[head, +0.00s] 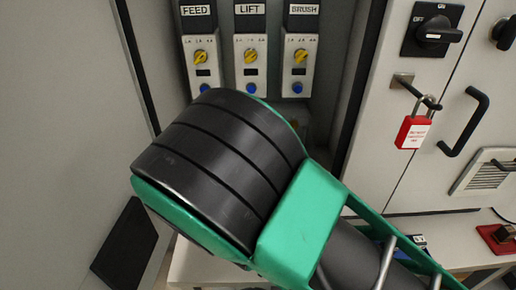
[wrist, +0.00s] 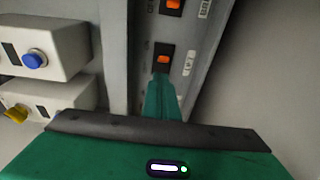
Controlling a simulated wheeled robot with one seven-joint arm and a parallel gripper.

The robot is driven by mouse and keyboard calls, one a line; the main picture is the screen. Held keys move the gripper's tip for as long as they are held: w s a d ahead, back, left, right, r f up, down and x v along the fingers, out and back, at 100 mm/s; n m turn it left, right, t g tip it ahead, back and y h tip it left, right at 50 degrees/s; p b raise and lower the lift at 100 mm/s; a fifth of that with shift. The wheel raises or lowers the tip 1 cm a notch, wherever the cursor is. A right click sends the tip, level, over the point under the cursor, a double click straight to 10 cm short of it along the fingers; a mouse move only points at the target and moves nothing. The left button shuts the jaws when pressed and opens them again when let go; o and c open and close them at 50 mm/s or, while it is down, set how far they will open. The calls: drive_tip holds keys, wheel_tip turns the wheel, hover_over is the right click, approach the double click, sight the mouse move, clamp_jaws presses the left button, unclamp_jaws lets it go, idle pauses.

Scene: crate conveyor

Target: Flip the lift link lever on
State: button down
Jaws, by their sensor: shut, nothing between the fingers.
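In the wrist view, a grey panel carries an orange switch lever (wrist: 164,59) in a dark recess, with a white label beside it that I cannot read. A second orange switch lever (wrist: 173,4) is cut off by the top edge. I cannot tell which one is the lift link lever, nor make out its on or off position. My gripper (wrist: 163,80) is shut and empty, its fingertips just below the nearer lever. I cannot tell whether they touch it. In the head view my arm hides the gripper and the levers.
FEED (head: 200,70), LIFT (head: 250,72) and BRUSH (head: 300,72) control boxes have yellow knobs and blue buttons. A blue button (wrist: 35,59) shows at left in the wrist view. A red padlock (head: 413,132) hangs on the right cabinet, beside a black handle (head: 466,122).

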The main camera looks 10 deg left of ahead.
drive_tip(key=s+a, duration=0.3)
drive_tip(key=s+d, duration=0.4)
drive_tip(key=d, duration=0.4)
drive_tip(key=shift+s+d, duration=0.25)
drive_tip(key=shift+d, duration=0.05)
